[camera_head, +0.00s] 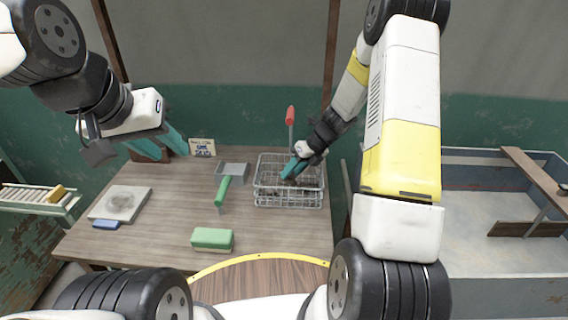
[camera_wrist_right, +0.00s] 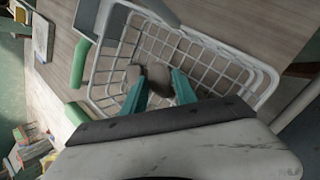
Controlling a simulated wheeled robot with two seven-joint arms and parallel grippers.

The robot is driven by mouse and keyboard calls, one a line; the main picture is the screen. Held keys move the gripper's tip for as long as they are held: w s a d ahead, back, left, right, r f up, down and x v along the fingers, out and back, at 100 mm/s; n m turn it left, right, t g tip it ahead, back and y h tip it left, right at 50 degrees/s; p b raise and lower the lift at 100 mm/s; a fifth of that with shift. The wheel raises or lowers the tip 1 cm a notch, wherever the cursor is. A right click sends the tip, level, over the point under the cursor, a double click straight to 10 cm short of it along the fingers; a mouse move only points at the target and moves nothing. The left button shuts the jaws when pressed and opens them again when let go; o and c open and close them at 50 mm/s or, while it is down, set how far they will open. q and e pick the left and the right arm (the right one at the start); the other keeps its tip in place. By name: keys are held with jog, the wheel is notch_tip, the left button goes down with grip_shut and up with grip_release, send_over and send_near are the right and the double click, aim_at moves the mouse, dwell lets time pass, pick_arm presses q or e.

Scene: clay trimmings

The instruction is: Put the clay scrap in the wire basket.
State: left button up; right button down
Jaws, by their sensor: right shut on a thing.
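The wire basket (camera_head: 290,198) stands on the wooden table, right of centre in the head view, and fills much of the right wrist view (camera_wrist_right: 252,82). My right gripper (camera_head: 290,172) reaches into the basket from above. In the right wrist view, its teal fingers (camera_wrist_right: 160,88) are shut on the brownish clay scrap (camera_wrist_right: 155,76), within the basket's outline. I cannot tell whether the scrap touches the basket floor. My left gripper (camera_head: 167,147) is raised above the table's left back, with its two teal fingers apart and nothing between them.
A green block (camera_head: 212,239) is near the front. A grey slab (camera_head: 120,204) and a blue block (camera_head: 105,224) lie at the left. A red-handled tool (camera_head: 290,117) stands behind the basket. A sink-like basin (camera_head: 490,262) is right.

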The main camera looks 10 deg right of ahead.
aim_at(293, 173)
jog(key=shift+w+a+r+g+h, duration=0.1)
jog(key=shift+a+g+h, duration=0.1)
jog(key=shift+h, duration=0.35)
jog(key=shift+w+a+g+h, duration=0.1)
jog(key=shift+a+g+h, duration=0.1)
jog(key=shift+h, duration=0.35)
jog(key=shift+d+f, duration=0.15)
jog(key=shift+f, duration=1.3)
jog(key=c, duration=1.2)
grip_release()
jog(key=shift+f, duration=0.15)
jog(key=shift+c, duration=0.2)
jog(key=v, duration=1.2)
jog(key=shift+s, duration=0.25)
